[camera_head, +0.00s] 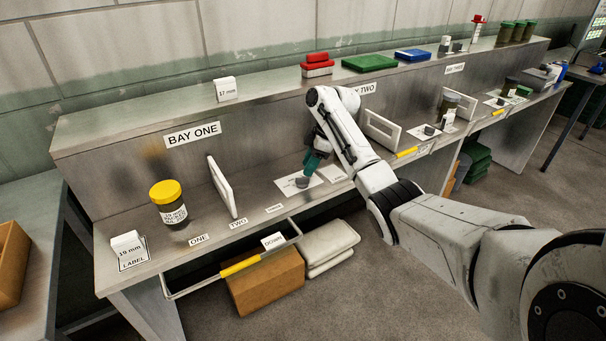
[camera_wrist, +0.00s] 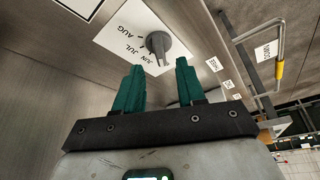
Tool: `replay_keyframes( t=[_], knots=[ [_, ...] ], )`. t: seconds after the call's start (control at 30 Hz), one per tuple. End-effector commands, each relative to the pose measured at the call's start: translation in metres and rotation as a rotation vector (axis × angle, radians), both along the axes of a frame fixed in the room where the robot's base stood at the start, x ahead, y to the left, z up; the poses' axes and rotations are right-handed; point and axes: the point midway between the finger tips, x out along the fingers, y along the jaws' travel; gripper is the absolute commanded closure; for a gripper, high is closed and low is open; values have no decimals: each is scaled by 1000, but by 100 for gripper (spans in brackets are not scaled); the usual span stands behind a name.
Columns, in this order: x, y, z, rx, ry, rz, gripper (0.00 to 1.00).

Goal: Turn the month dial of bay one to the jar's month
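The month dial (camera_wrist: 158,44) of bay one is a grey knob on a white card (camera_wrist: 108,40). JUN, JUL and AUG can be read beside it in the wrist view; which month it points at is unclear. In the head view the dial (camera_head: 302,182) sits on its card (camera_head: 284,186) at the right of bay one. My gripper (camera_wrist: 159,65) has two teal fingers spread apart, with the tips just short of the dial and nothing between them. The jar (camera_head: 173,213), yellow-lidded with a white label, stands upright at left; its label is too small to read.
A white upright panel (camera_head: 222,187) stands between jar and dial. A wire frame with a yellow grip (camera_head: 240,265) juts from the bench front. A "19 mm" block (camera_head: 127,242) sits at the left end. A ledge (camera_head: 270,92) behind carries several boxes.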

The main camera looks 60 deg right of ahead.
Motion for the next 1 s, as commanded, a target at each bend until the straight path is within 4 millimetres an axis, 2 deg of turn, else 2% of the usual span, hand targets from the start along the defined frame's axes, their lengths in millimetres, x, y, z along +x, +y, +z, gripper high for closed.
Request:
replay_keyframes(
  t=[0.1, 0.3, 0.67, 1.0],
  knots=[
    [7, 4, -18, 1, 2, 1, 61],
    [14, 8, -37, 0, 0, 0, 61],
    [16, 8, -42, -1, 0, 0, 61],
    [16, 8, -42, -1, 0, 0, 91]
  ],
)
